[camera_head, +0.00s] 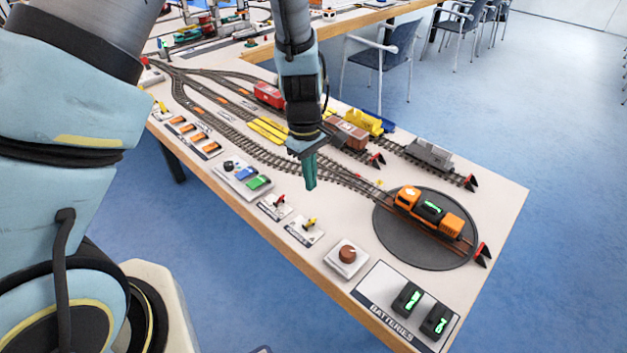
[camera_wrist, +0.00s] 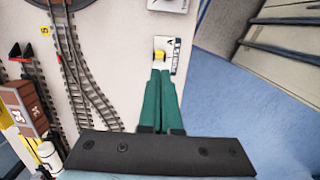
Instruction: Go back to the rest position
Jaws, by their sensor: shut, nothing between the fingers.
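My gripper (camera_head: 309,172) hangs above the model railway table (camera_head: 487,200), over the tracks left of the turntable. Its green fingers point down, shut and empty. In the wrist view my gripper (camera_wrist: 160,75) shows its two green fingers side by side, with a small yellow-knobbed switch (camera_wrist: 160,55) just beyond the tips. That switch also shows in the head view (camera_head: 310,224). I cannot tell the exact height of the fingertips over the table.
An orange locomotive (camera_head: 431,212) stands on the round turntable (camera_head: 390,228). Two batteries (camera_head: 407,298) lie on the labelled front pad. A brown wagon (camera_head: 346,133), grey wagon (camera_head: 429,153) and red wagon (camera_head: 269,94) stand on tracks. A blue chair (camera_head: 388,50) stands behind the table.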

